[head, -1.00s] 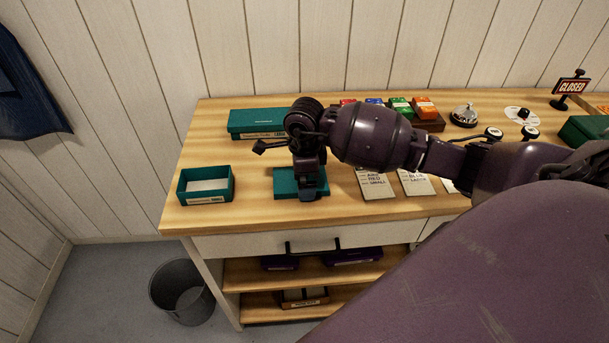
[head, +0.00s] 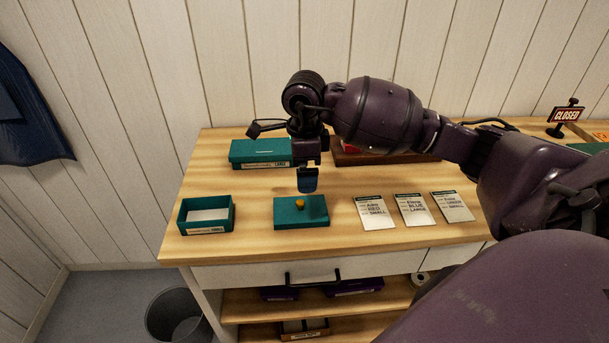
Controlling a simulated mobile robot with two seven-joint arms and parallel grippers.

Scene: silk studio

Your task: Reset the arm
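My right arm comes in from the right side of the head view. Its gripper (head: 308,182) points down above a flat teal lid (head: 290,217) that lies on the wooden desk. A small orange-yellow knob (head: 300,204) shows on top of the lid, just under the fingertips, with a gap between. The fingers are seen edge-on, so I cannot tell whether they are open or shut. No separate object shows hanging from them. My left gripper is not in view.
An open teal box (head: 207,229) stands left of the lid, and a closed teal box (head: 260,151) stands behind. Three order cards (head: 415,209) lie to the right. The arm partly hides a brown tray (head: 350,157). A bin (head: 178,316) stands on the floor.

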